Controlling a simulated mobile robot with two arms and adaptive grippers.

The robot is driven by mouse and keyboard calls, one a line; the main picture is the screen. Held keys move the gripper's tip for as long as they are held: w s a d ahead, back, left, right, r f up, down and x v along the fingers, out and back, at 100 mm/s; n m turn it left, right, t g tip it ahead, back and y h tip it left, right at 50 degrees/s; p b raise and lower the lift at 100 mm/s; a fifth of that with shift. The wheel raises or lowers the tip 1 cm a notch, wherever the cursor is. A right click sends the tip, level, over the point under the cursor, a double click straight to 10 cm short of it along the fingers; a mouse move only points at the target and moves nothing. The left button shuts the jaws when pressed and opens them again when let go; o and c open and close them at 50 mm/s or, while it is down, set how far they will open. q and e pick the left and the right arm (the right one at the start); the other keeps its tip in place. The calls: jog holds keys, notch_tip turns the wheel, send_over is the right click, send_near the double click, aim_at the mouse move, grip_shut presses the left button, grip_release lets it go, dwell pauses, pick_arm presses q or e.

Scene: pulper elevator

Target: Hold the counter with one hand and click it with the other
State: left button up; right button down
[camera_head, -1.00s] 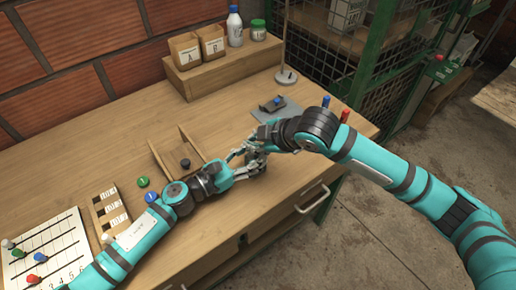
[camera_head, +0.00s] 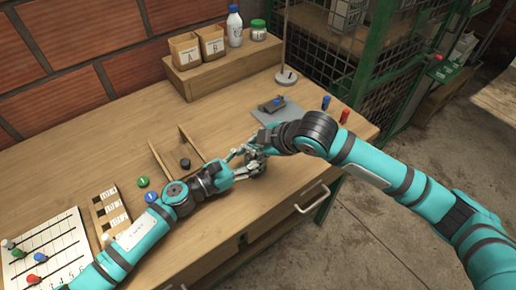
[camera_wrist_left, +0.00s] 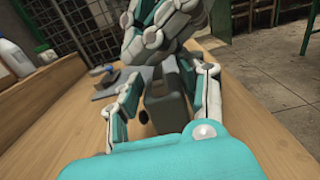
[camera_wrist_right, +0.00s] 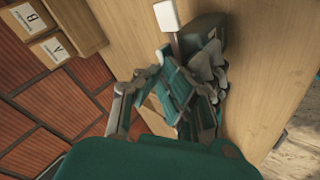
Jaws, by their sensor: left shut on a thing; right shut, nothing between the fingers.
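The counter is a dark grey box that shows between the fingers of my left gripper (camera_wrist_left: 165,108) in the left wrist view. My left gripper (camera_head: 240,160) is shut on it just above the bench near the front edge. In the head view the grippers hide most of the counter. In the right wrist view the dark counter (camera_wrist_right: 205,32) shows beyond the fingers. My right gripper (camera_head: 262,147) is shut and empty, close over the counter and the left fingertips. It also shows in the right wrist view (camera_wrist_right: 182,85). Whether it touches the counter, I cannot tell.
An open wooden tray (camera_head: 160,153) with a black knob (camera_head: 185,163) is behind my left gripper. A grey pad (camera_head: 276,113) with a small device lies behind my right gripper. Blue (camera_head: 326,103) and red (camera_head: 345,115) pegs stand at the right. A shelf (camera_head: 225,65) holds boxes and bottles.

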jog(key=shift+s+d+f, duration=0.1)
jog(key=shift+d+f, duration=0.05)
jog(key=shift+f, duration=0.45)
jog(key=shift+d+f, duration=0.1)
jog(key=shift+f, duration=0.5)
dwell(0.5)
jog(key=shift+r, duration=0.2)
jog(key=shift+d+r, duration=0.15)
jog(key=shift+r, duration=0.55)
jog(key=shift+s+r, duration=0.1)
jog(key=shift+r, duration=0.05)
jog(key=shift+a+r, duration=0.2)
jog(key=shift+r, duration=0.1)
jog(key=shift+a+r, duration=0.1)
jog(key=shift+r, duration=2.3)
